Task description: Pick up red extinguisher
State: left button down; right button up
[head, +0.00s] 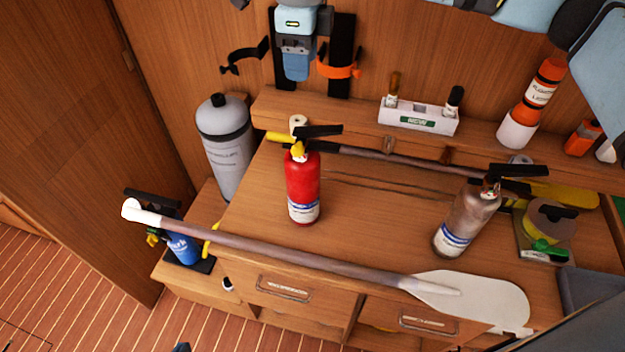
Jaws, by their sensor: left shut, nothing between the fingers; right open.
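The red extinguisher (303,185) stands upright on the wooden counter, left of its middle. It has a black handle, yellow parts at its neck and a white and blue label low on its body. My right gripper (297,68) is high in front of the back wall, above and behind the red extinguisher and apart from it. It is open and empty, seen with its fingers overlapping. Only a small dark tip of my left gripper (181,347) shows at the bottom edge. It is shut, far from the extinguisher.
A paddle (300,258) crosses the counter's front, before the red extinguisher. Another paddle (400,160) lies behind. A silver extinguisher (467,218) stands right, a blue one (183,248) lower left. A grey cylinder (226,150) stands left. Bare counter (375,215) separates the red and silver extinguishers.

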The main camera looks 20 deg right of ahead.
jog(key=p, duration=0.2)
send_over(302, 129)
notch_tip(302, 129, down, 8)
jog(key=shift+w+d+f, duration=0.1)
jog(key=shift+w, duration=0.05)
jog(key=f+p, duration=0.1)
jog(key=f, duration=0.1)
jog(key=f+p, duration=0.1)
jog(key=f, duration=0.1)
jog(key=shift+s+f, duration=0.2)
jog(key=shift+f, duration=0.4)
pick_arm(q)
jog(key=r, duration=0.2)
jog(key=a+r, duration=0.1)
jog(key=shift+s+r+y, duration=0.25)
jog(key=shift+r+y, duration=0.05)
jog(key=shift+r, duration=0.1)
jog(key=shift+a, duration=0.1)
jog(key=shift+w+f, duration=0.2)
jog(key=shift+w, duration=0.2)
pick_arm(e)
jog(key=shift+f, duration=0.2)
pick_arm(q)
jog(key=shift+f, duration=0.1)
pick_arm(e)
jog(key=shift+c, duration=0.4)
